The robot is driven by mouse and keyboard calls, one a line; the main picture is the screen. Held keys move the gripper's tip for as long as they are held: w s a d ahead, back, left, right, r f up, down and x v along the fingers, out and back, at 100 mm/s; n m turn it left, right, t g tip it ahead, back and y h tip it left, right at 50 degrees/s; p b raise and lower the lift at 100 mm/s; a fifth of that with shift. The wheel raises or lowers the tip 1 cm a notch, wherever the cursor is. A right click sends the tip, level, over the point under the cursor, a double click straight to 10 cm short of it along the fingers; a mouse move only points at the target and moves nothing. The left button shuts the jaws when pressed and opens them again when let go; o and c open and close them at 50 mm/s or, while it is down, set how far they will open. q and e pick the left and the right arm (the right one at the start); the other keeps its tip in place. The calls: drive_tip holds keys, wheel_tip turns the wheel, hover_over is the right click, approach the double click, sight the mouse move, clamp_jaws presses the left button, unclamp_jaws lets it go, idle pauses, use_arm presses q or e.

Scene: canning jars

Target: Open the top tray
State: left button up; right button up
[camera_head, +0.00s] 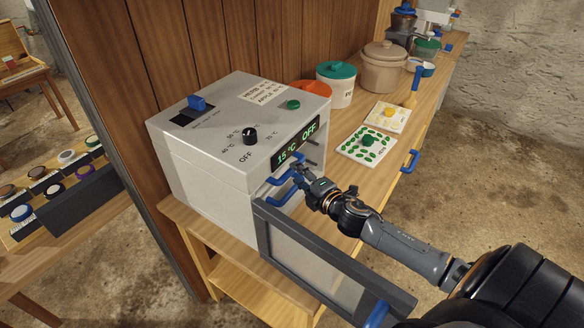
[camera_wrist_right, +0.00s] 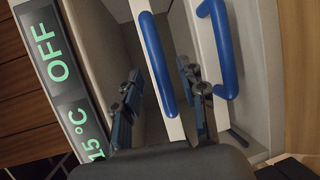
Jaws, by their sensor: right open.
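The white dryer box (camera_head: 215,150) stands on the wooden bench, its lit display (camera_head: 297,145) reading 15 °C OFF. Below the display, the top tray's blue handle (camera_head: 280,178) and a lower blue handle (camera_head: 279,196) show at the opening. In the right wrist view the top handle (camera_wrist_right: 157,65) appears between my open fingers, and the lower handle (camera_wrist_right: 218,45) lies outside the right finger. My right gripper (camera_head: 300,182) is open at the tray fronts; it also shows in the wrist view (camera_wrist_right: 160,100). Contact with the handle cannot be told. My left gripper is not in view.
The dryer's glazed door (camera_head: 320,262) hangs open below my right arm. On the bench behind stand a green-lidded pot (camera_head: 336,85), a beige crock (camera_head: 382,68) and a card with green leaves (camera_head: 366,145). Jars with coloured lids (camera_head: 50,188) stand at left.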

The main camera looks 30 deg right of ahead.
drive_tip(key=w, duration=0.3)
drive_tip(key=shift+w+f, duration=0.15)
drive_tip(key=shift+f, duration=0.1)
drive_tip(key=shift+w+f, duration=0.1)
drive_tip(key=shift+w, duration=0.2)
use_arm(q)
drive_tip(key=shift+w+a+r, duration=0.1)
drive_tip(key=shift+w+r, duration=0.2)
use_arm(e)
clamp_jaws()
